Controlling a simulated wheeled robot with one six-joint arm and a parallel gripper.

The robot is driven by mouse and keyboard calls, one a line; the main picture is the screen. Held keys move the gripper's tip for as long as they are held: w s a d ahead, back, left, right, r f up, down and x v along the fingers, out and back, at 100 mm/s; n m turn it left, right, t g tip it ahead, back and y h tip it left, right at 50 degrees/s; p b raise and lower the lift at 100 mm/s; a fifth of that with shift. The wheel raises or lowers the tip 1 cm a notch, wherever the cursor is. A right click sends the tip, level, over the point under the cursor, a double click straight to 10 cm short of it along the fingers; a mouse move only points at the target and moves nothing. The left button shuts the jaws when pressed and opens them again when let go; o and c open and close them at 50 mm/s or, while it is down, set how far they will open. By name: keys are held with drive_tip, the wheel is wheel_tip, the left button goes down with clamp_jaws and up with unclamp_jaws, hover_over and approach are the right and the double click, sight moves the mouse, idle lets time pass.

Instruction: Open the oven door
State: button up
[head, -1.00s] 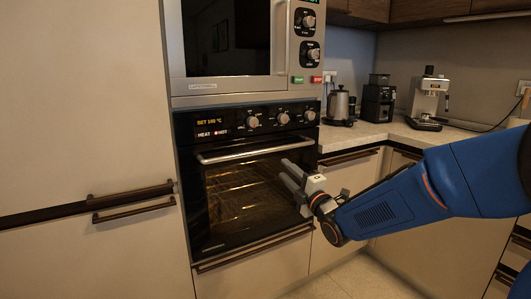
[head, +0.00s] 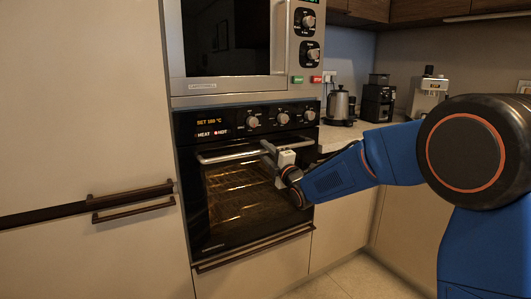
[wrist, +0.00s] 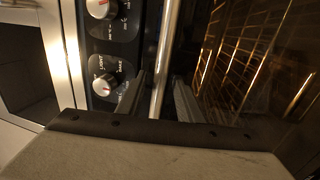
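The oven door (head: 232,215) is a dark glass panel, shut, with lit racks behind it. Its silver bar handle (head: 225,156) runs across its top, and my gripper (head: 266,154) is at the right part of it. In the wrist view the handle (wrist: 168,50) runs up and down the picture. The two fingers of my gripper (wrist: 160,98) stand apart, one on each side of the bar, with gaps visible, so the gripper is open around the handle. Whether the fingertips reach past the bar is hard to tell.
The control panel with knobs (head: 253,122) is just above the handle, and a microwave (head: 228,40) is above that. A drawer handle (head: 253,250) runs below the door. A kettle (head: 340,104) stands on the right counter. Floor (head: 345,280) shows at the lower right.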

clamp_jaws()
